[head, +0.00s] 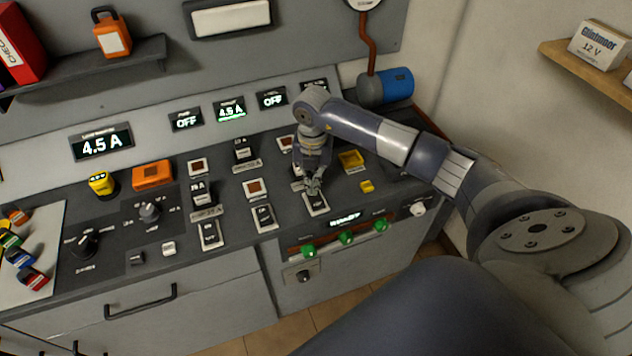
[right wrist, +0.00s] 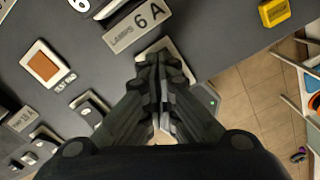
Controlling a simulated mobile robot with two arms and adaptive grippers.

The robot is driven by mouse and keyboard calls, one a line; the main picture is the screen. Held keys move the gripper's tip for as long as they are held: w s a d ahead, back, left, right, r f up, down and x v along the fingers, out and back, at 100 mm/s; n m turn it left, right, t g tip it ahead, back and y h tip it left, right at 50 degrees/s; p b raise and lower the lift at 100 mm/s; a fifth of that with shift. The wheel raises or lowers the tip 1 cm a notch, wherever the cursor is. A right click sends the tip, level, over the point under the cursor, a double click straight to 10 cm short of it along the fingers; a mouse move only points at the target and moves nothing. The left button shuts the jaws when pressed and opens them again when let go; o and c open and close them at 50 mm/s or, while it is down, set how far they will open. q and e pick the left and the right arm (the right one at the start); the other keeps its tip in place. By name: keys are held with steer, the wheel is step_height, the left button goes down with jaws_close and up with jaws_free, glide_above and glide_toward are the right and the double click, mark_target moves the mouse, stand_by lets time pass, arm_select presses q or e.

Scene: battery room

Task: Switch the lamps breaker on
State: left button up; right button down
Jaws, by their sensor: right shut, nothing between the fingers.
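My right gripper (head: 313,187) is shut and empty, with its fingertips pointing down at the lamps breaker (head: 317,206) at the right end of the breaker row. In the right wrist view the shut fingers (right wrist: 158,65) cover most of that breaker, and a bit of its pale plate (right wrist: 177,48) shows past the tips. Its lever position is hidden, and I cannot tell whether the fingers touch it. The label reading LAMPS 6 A (right wrist: 137,26) lies just beyond the fingertips. My left gripper is out of view.
Other breakers (head: 264,218) stand left of the lamps one. Green knobs (head: 345,238) line the front edge.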

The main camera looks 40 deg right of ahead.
steer(key=shift+s+f+b, duration=0.1)
steer(key=shift+f+b, duration=0.8)
steer(key=shift+f, duration=0.3)
stand_by(1.0)
steer(key=shift+r+p, duration=0.75)
steer(key=shift+r, duration=0.1)
steer(key=shift+r+p, duration=1.8)
steer(key=shift+r, duration=0.9)
